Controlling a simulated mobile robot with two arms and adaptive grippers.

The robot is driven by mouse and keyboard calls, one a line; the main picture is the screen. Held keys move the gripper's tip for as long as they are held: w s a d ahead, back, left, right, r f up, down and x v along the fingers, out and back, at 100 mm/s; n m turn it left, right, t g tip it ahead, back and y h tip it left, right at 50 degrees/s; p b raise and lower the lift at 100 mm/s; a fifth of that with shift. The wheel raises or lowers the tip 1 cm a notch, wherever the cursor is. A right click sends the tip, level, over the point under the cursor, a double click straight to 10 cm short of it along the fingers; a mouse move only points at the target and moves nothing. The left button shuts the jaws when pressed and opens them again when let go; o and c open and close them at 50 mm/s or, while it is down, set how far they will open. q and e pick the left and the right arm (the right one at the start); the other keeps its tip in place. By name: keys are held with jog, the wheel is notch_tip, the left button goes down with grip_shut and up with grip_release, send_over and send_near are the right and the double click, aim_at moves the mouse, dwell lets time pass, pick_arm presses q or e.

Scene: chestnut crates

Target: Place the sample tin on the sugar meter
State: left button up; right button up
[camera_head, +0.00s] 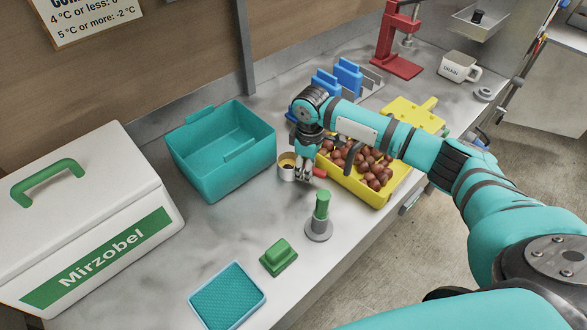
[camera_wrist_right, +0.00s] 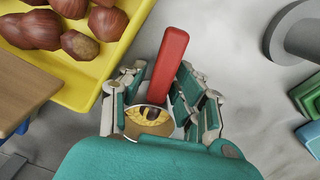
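The sample tin (camera_head: 287,168) is a small round tin with a yellow inside and a red handle (camera_head: 320,173). It appears to stand on the grey counter between the teal bin and the yellow crate. My right gripper (camera_head: 303,176) is low over the handle, pointing down. In the wrist view, the red handle (camera_wrist_right: 168,65) runs between the spread fingers (camera_wrist_right: 165,100), with a gap on its left side; the tin (camera_wrist_right: 148,116) is partly hidden. A grey round-based device with a green top (camera_head: 319,217) stands nearer; I cannot tell whether it is the sugar meter. My left gripper is out of view.
The yellow crate (camera_head: 394,193) of chestnuts is close on the right, the teal bin (camera_head: 205,178) on the left. A green block (camera_head: 279,257) and a blue pad (camera_head: 228,297) lie nearer. A white Mirzobel cooler (camera_head: 70,215) fills the left. The counter between is clear.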

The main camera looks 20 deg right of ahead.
jog(key=shift+c, duration=0.4)
grip_shut()
jog(key=shift+r, duration=0.1)
